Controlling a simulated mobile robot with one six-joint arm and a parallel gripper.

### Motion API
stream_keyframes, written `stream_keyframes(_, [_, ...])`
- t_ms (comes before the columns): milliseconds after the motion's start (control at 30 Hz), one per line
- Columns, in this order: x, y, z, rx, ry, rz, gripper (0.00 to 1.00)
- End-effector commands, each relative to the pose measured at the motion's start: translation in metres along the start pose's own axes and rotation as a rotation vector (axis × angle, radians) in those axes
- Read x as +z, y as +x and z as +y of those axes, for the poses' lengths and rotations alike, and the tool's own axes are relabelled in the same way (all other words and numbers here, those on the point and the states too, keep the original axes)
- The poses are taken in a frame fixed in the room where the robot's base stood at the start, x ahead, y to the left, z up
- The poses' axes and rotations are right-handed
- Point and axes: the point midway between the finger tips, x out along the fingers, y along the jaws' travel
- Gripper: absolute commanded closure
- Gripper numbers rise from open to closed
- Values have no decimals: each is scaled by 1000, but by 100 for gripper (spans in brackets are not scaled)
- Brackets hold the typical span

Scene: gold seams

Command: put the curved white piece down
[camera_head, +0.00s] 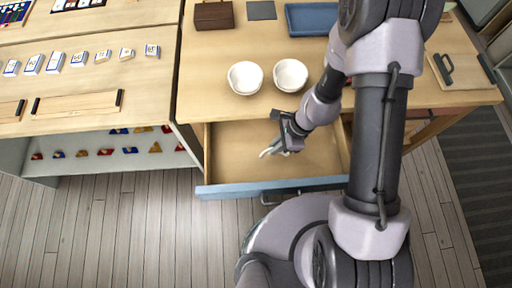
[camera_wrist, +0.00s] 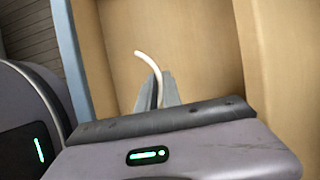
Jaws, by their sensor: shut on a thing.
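My gripper (camera_head: 279,146) is inside the open drawer (camera_head: 226,186), low over its wooden floor. It is shut on the curved white piece (camera_head: 268,152), a thin white arc that sticks out to the left of the fingers. In the wrist view the curved white piece (camera_wrist: 150,62) rises from between the grey fingertips (camera_wrist: 160,92) and bends to the left. Its lower end is hidden between the fingers. I cannot tell whether it touches the drawer floor.
Two white bowls (camera_head: 245,78) (camera_head: 290,75) stand on the table above the drawer. A brown box (camera_head: 213,15), a dark square (camera_head: 261,10) and a blue tray (camera_head: 311,20) lie behind them. The drawer's floor looks bare around my gripper. A shelf unit (camera_head: 100,165) stands to the left.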

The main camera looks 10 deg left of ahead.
Motion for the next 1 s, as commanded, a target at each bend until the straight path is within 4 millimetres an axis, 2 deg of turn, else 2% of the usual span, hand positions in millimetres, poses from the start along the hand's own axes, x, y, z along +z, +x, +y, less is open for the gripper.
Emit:
stream_keyframes(133, [36, 20, -9, 1, -7, 0, 100])
stream_keyframes(300, [59, 31, -16, -1, -3, 0, 100])
stream_keyframes(367, [60, 36, -16, 0, -2, 0, 100])
stream_keyframes(533, [47, 66, -17, 1, 1, 0, 100])
stream_keyframes(900, [46, 68, -17, -1, -1, 0, 100])
stream_keyframes(933, [46, 67, -17, 0, -1, 0, 87])
stream_keyframes(1000, [46, 66, -17, 0, -1, 0, 73])
